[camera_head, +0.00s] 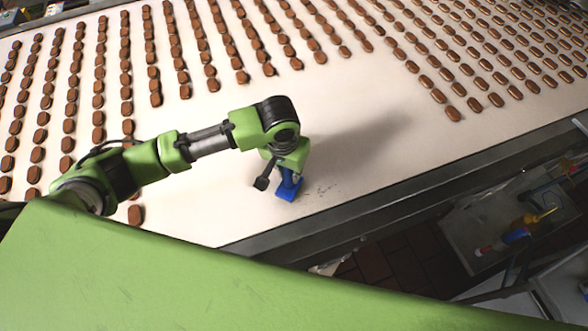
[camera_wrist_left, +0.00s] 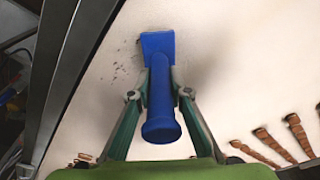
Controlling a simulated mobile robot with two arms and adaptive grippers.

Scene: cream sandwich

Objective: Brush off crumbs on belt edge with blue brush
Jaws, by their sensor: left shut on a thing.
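My left gripper (camera_head: 281,172) is shut on the blue brush (camera_head: 289,190), with the brush head down at the belt surface. In the left wrist view, the gripper's fingers (camera_wrist_left: 158,92) hold the brush handle (camera_wrist_left: 161,125) from both sides, and the wide blue head (camera_wrist_left: 157,45) lies beyond them. Dark crumbs (camera_head: 324,189) lie on the pale belt just right of the brush, near the belt edge. In the left wrist view the crumbs (camera_wrist_left: 122,72) are left of the brush. My right gripper is not in view.
The white belt (camera_head: 330,150) carries several rows of brown cookies (camera_head: 127,90). A dark metal rail (camera_head: 400,202) runs along the near belt edge. Below it is a tiled floor (camera_head: 385,262) and a shelf with a yellow-tipped bottle (camera_head: 533,217). The belt around the brush is clear of cookies.

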